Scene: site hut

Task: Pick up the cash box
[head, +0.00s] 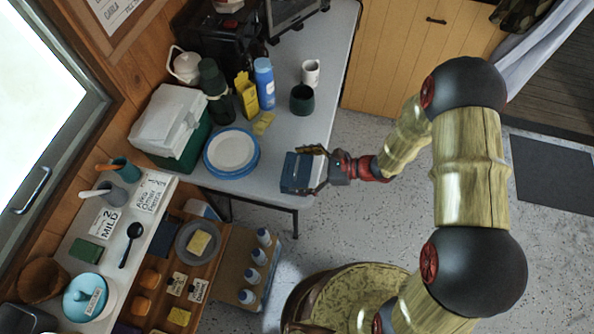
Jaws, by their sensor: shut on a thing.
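The cash box, a small dark blue box (295,173) with a lighter top or edge, shows at the front right corner of the grey table (290,130). My gripper (316,168) comes in from the right and is shut on the box's right side. The fingers hide part of that side. From this view I cannot tell whether the box touches the table top or is held above it.
A stack of blue and white plates (231,150) is left of the box. A dark green cup (302,99), a white mug (311,72), a blue bottle (264,83) and a cooler (172,125) stand behind. Open floor (345,230) lies right of the table.

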